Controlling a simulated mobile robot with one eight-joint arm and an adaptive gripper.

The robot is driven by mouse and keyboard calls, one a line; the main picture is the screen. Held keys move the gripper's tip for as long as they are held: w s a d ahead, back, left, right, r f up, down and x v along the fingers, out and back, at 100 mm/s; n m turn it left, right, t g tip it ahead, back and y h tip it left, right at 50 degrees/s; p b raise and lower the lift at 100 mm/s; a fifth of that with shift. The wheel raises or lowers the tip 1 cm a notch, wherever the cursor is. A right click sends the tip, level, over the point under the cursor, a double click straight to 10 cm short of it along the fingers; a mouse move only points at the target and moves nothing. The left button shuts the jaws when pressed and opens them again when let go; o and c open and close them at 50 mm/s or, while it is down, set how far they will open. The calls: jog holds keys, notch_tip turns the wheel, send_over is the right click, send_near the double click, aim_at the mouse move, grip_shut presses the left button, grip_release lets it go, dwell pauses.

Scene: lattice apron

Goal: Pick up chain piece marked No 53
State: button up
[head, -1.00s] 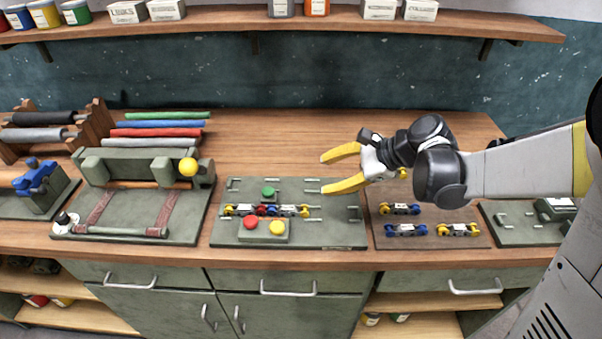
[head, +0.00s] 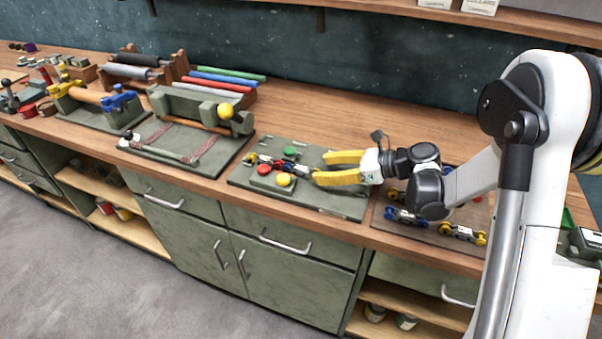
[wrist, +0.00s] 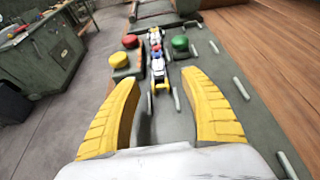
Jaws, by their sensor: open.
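My gripper (head: 335,168) is open and empty, its yellow fingers above the right part of a grey-green fixture plate (head: 340,204). A row of linked chain pieces (head: 285,165) in yellow, blue, red and white lies on that plate, beyond the fingertips in the wrist view (wrist: 157,62). On the brown mat (head: 395,226) to the right, a blue-wheeled chain piece (head: 405,216) and a yellow-wheeled chain piece (head: 462,233) lie near the front edge. Another chain piece behind them is partly hidden by my arm. The number markings are too small to read.
The plate carries a red button (head: 263,170), a yellow button (head: 283,180), a green button (head: 290,152) and several metal pins. A roller fixture (head: 190,115) stands to the left. Coloured rolls (head: 225,80) lie behind it. Bare wood is clear behind the plate.

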aim_at(308, 169)
jog(key=b+x, duration=0.2)
jog(key=x, duration=0.2)
jog(key=shift+a+f, duration=0.2)
jog(key=shift+a, duration=0.15)
jog(key=shift+r, duration=0.1)
grip_shut()
jog(key=shift+r, duration=0.1)
